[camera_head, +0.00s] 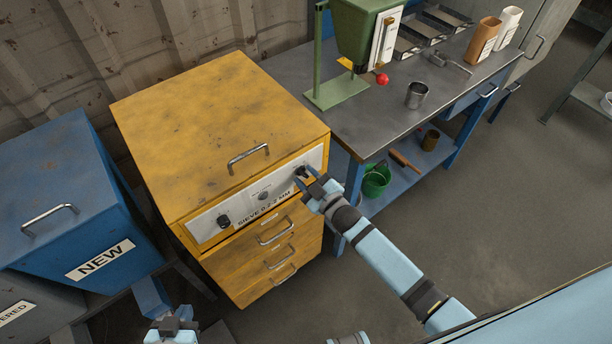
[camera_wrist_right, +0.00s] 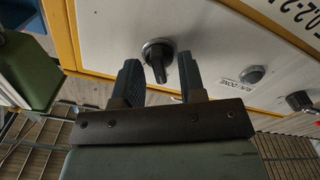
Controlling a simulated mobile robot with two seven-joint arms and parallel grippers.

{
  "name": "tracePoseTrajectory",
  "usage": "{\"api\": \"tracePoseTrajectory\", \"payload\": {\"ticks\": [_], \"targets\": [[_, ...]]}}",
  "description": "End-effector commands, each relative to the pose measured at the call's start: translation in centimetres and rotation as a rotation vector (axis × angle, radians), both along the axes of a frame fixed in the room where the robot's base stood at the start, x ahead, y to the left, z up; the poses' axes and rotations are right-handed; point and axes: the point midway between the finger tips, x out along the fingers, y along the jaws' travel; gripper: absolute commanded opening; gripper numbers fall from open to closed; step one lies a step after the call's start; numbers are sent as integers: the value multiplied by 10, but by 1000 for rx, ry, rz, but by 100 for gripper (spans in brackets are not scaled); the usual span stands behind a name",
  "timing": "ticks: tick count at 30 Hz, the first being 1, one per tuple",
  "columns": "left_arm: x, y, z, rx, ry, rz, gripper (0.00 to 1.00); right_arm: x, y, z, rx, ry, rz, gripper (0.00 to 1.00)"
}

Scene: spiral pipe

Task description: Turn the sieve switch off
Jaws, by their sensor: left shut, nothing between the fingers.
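The yellow sieve cabinet (camera_head: 215,125) has a white front panel (camera_head: 243,203) labelled "SIEVE 0.2-2 MM". A black rotary switch (camera_head: 301,171) sits at the panel's right end; in the right wrist view the switch (camera_wrist_right: 159,57) has a silver collar and a black handle. My right gripper (camera_head: 311,179) is at this switch. In the right wrist view my right gripper (camera_wrist_right: 160,80) is open, its fingers on either side of the handle with visible gaps. Another black knob (camera_head: 223,221) is at the panel's left end. My left gripper (camera_head: 172,324) is shut and empty at the bottom left.
A small grey button (camera_head: 263,195) sits between the knobs, labelled "RUN DONE" in the wrist view. A metal handle (camera_head: 248,158) is above the panel, with drawers below. A blue "NEW" bin (camera_head: 75,190) stands left. A workbench (camera_head: 455,70) with a green machine (camera_head: 360,30) stands right.

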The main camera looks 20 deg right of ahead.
Motion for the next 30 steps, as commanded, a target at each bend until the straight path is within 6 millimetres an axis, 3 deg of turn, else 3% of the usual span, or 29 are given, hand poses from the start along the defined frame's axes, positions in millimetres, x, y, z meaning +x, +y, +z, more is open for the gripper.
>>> {"api": "tracePoseTrajectory", "payload": {"ticks": [12,18,30], "targets": [[0,0,-9,0,1,0,0,-82,-29,-2,-1,3,1,37],[0,0,-12,0,1,0,0,-113,-41,-2,-1,2,0,37],[0,0,-12,0,1,0,0,-126,-46,0,0,1,0,37]]}}
